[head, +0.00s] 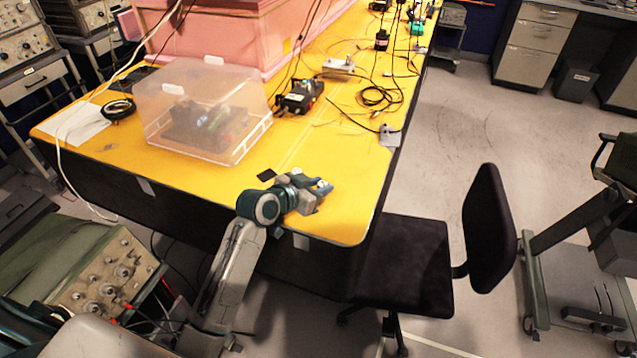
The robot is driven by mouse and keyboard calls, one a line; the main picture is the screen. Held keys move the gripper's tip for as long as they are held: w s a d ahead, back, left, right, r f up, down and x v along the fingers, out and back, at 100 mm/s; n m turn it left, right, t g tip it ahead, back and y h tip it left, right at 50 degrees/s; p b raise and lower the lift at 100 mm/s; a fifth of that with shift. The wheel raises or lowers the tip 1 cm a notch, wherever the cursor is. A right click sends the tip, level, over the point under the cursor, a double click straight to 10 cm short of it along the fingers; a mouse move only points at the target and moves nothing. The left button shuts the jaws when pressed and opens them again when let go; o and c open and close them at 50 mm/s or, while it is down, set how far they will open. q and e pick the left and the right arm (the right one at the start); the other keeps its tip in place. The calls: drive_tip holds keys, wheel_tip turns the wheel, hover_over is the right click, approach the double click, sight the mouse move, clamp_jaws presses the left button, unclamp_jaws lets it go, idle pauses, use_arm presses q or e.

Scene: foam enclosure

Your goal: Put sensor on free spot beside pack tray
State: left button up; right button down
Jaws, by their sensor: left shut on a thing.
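My left gripper (316,190) is over the front right part of the yellow table (345,205), low near the front edge. It is shut on a small grey-blue thing, probably the sensor (322,186), mostly hidden by the fingers. A clear plastic box with a pale tray-like base (207,157) stands to the left on the table, with dark items inside; it may be the pack tray, but I cannot tell for sure. My right gripper is not in view.
A small dark flat piece (266,175) lies just left of my gripper. A black device (299,97) and coiled cables (378,97) are farther back. A pink foam enclosure (215,35) stands behind. A black chair (405,255) is at the table's right front. Table around my gripper is mostly bare.

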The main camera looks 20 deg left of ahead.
use_arm(q)
drive_tip(key=shift+f, duration=0.1)
drive_tip(key=o, duration=1)
drive_tip(key=shift+c, duration=0.2)
